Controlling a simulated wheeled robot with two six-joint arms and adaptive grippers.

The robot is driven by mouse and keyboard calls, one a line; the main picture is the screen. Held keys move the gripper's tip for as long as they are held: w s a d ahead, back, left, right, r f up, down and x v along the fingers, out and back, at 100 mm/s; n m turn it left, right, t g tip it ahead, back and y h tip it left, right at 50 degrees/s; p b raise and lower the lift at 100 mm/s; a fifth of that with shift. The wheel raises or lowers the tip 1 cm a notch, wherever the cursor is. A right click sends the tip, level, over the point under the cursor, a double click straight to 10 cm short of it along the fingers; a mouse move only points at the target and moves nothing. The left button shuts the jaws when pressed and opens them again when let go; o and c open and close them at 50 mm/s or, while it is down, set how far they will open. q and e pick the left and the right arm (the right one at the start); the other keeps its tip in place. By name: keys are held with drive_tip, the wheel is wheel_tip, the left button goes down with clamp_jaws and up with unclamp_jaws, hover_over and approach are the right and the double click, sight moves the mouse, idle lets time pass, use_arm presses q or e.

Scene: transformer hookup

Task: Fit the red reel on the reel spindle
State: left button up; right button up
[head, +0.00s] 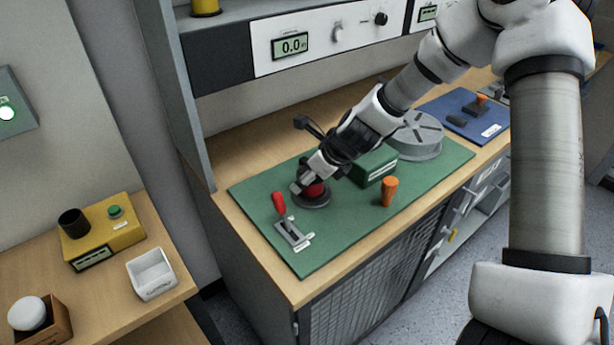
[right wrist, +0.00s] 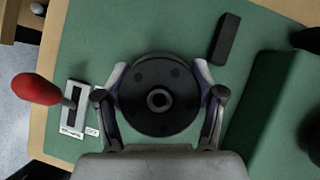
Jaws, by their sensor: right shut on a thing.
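My right gripper (head: 313,187) points down over the green mat, its fingers on both sides of the red reel (head: 316,190). In the right wrist view the gripper (right wrist: 160,97) is shut on the reel, whose dark round top face (right wrist: 158,73) shows a ring-shaped hub in the middle. In the head view a dark disc (head: 315,203) shows under the red part, low at the mat. I cannot tell whether it is the reel's flange or a base. The reel spindle is not clearly visible; the reel and gripper may hide it. My left gripper is not in view.
A red-handled lever (head: 280,204) stands left of the reel on the green mat (head: 340,232). A green box (head: 374,169) and an orange handle (head: 389,191) stand to its right. A grey round drum (head: 418,143) is farther right. A dark bar (right wrist: 228,38) lies near the reel.

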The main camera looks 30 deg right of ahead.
drive_tip(key=shift+f+b, duration=0.35)
drive_tip(key=shift+f, duration=0.05)
drive_tip(key=o, duration=1.9)
drive_tip(key=shift+r, duration=0.1)
drive_tip(key=shift+c, duration=0.2)
wheel_tip(320, 180, up, 5)
drive_tip(key=p, duration=0.5)
